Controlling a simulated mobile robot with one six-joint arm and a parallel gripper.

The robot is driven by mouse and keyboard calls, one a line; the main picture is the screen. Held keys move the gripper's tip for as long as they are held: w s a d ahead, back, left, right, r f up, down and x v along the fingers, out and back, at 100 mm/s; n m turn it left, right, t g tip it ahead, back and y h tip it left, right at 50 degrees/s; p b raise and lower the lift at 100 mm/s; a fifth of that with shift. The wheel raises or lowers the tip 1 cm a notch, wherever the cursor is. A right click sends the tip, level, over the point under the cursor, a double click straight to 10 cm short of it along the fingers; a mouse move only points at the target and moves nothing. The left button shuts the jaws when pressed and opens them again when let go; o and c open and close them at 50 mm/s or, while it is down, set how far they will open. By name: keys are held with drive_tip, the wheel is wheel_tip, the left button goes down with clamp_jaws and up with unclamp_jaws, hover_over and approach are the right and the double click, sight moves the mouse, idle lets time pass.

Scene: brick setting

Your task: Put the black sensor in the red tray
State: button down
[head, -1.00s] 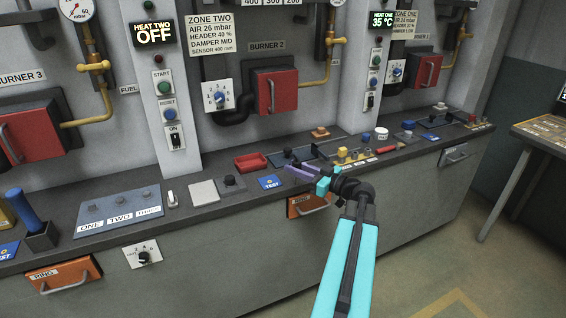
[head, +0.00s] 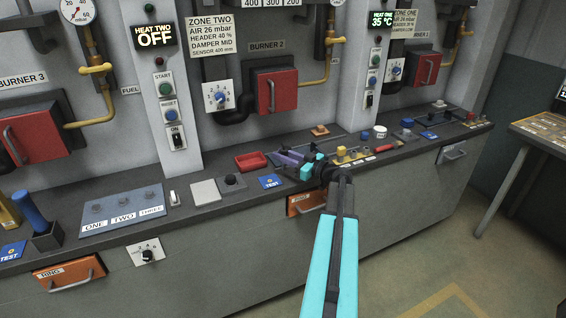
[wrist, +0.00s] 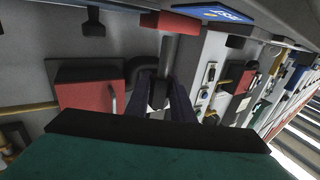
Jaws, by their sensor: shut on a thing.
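The red tray (head: 251,161) lies on the grey counter near the base of the column, and it shows near the top of the wrist view (wrist: 178,22). My gripper (head: 288,158) has purple fingers and a cyan body. It is over the counter just right of the tray, its fingers pointing left and back. In the wrist view the fingers are shut on a small dark block, the black sensor (wrist: 158,94). The fingers hide much of it in the head view. The sensor is beside the tray; its exact height above the counter is hard to tell.
Yellow blocks (head: 347,155) and a red-handled item (head: 384,148) lie right of my gripper. The burner wall stands behind.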

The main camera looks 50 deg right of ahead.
sight(283, 169)
drive_tip(key=shift+f, duration=0.1)
drive_tip(key=shift+f+p, duration=0.9)
drive_tip(key=shift+f, duration=0.75)
drive_tip(key=shift+f+b, duration=0.15)
drive_tip(key=shift+b, duration=0.2)
drive_tip(key=c, duration=1.5)
unclamp_jaws()
drive_tip(key=shift+c, duration=0.2)
drive_tip(key=shift+r+p, duration=0.25)
drive_tip(key=shift+p, duration=0.2)
drive_tip(key=s+d+b, duration=0.1)
drive_tip(key=s+b, duration=0.3)
drive_tip(key=s, duration=0.8)
drive_tip(key=shift+d, duration=0.35)
drive_tip(key=shift+f, duration=0.1)
